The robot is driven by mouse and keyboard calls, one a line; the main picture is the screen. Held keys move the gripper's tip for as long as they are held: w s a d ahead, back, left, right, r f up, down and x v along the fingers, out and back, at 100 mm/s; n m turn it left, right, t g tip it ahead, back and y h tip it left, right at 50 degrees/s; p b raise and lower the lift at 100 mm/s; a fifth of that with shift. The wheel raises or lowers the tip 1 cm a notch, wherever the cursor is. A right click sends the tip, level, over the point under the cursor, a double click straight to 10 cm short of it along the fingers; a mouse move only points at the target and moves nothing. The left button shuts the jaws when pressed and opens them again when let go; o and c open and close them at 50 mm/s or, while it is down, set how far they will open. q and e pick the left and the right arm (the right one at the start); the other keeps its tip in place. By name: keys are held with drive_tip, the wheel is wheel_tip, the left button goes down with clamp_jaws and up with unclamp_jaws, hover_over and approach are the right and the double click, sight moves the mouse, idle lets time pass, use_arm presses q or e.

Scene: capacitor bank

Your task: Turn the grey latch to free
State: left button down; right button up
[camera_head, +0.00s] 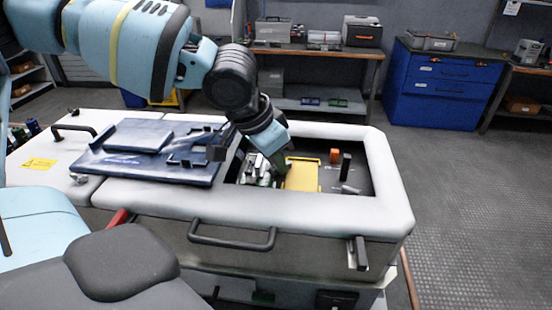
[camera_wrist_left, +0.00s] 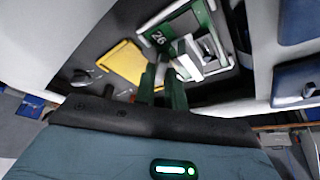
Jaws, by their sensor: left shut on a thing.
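My left gripper (camera_head: 280,168) reaches down into the open bay of the white-rimmed housing (camera_head: 385,165). In the left wrist view its two green fingers (camera_wrist_left: 161,78) are close together, shut on a small grey piece, the grey latch (camera_wrist_left: 162,70), which they mostly hide. Just beside them is a green module marked 26 (camera_wrist_left: 160,38) with a pale grey handle frame (camera_wrist_left: 205,55); it also shows in the head view (camera_head: 257,168). A yellow block (camera_head: 302,174) sits on the other side of the fingers. The latch's turn angle cannot be told. My right gripper is out of view.
A dark blue lid (camera_head: 150,150) lies on the housing left of the bay. The floor to the right is clear.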

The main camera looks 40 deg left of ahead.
use_arm(q)
drive_tip(key=n, duration=0.2)
drive_tip(key=n+y+b, duration=0.1)
drive_tip(key=shift+d+f+n, duration=0.1)
drive_tip(key=shift+d+n, duration=0.1)
drive_tip(key=shift+n, duration=0.2)
drive_tip(key=shift+d+n+y+b, duration=0.1)
drive_tip(key=shift+n+y+b, duration=0.65)
drive_tip(key=shift+n, duration=0.45)
drive_tip(key=shift+d+n+y+b, duration=0.1)
drive_tip(key=shift+n+y+b, duration=0.25)
drive_tip(key=shift+n, duration=0.75)
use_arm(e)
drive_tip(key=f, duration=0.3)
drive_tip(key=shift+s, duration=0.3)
use_arm(q)
drive_tip(key=shift+n+g, duration=0.3)
drive_tip(key=shift+n, duration=0.1)
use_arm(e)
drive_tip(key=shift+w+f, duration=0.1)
use_arm(q)
drive_tip(key=c, duration=1.5)
unclamp_jaws()
drive_tip(key=shift+c, duration=0.2)
drive_tip(key=shift+o, duration=0.4)
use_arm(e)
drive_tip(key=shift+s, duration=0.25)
